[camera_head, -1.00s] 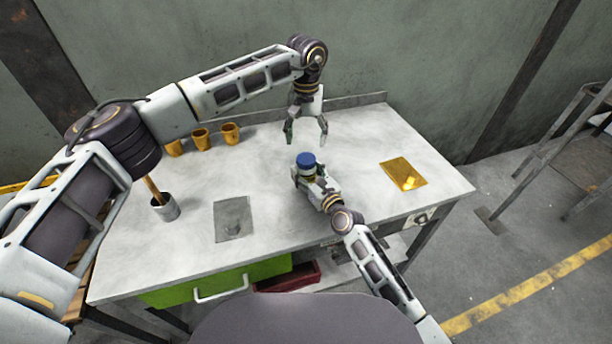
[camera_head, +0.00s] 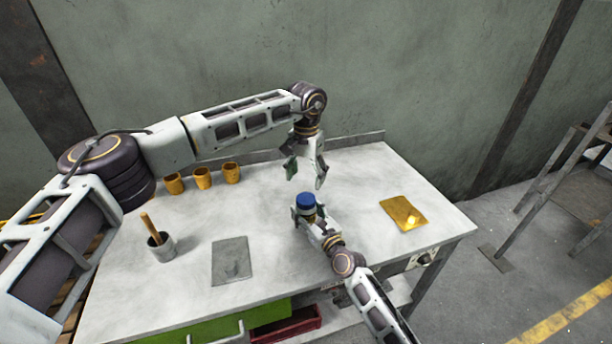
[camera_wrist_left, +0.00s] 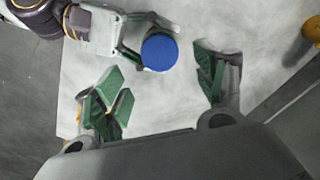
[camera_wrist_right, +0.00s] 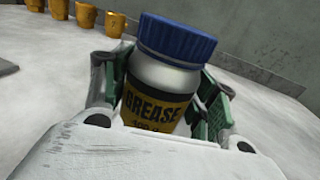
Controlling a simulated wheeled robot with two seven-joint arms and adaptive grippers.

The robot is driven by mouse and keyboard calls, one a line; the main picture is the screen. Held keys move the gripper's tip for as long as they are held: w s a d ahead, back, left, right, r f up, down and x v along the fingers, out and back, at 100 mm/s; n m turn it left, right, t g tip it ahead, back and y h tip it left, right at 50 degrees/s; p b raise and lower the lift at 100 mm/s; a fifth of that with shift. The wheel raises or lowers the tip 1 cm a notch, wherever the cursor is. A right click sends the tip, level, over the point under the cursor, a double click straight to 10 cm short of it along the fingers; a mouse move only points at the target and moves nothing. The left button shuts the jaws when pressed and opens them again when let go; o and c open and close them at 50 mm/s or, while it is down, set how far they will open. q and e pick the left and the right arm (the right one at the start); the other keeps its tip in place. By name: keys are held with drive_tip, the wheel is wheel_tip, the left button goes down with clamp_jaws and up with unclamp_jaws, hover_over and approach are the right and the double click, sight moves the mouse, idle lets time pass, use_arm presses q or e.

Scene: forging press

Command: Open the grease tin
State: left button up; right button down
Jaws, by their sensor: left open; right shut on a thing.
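The grease tin (camera_wrist_right: 158,88) is a white jar with a black and yellow "GREASE" label and a ribbed blue lid (camera_wrist_right: 178,38). The lid is on the tin, and it also shows in the head view (camera_head: 305,201) and the left wrist view (camera_wrist_left: 160,52). My right gripper (camera_head: 308,214) is shut around the tin's body, below the lid. The tin stands roughly upright; its bottom is hidden. My left gripper (camera_head: 305,182) is open and empty, fingers pointing down, above and just behind the lid. It does not touch the lid.
A metal pot with a wooden-handled tool (camera_head: 162,247), a dark grey plate (camera_head: 231,261) and a yellow plate (camera_head: 404,213) are also on the table (camera_head: 290,260). A wall stands behind.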

sight(306, 198)
use_arm(q)
drive_tip(key=shift+f, duration=0.15)
idle(0.3)
drive_tip(key=shift+f, duration=3.85)
drive_tip(key=shift+c, duration=0.3)
drive_tip(key=c, duration=1)
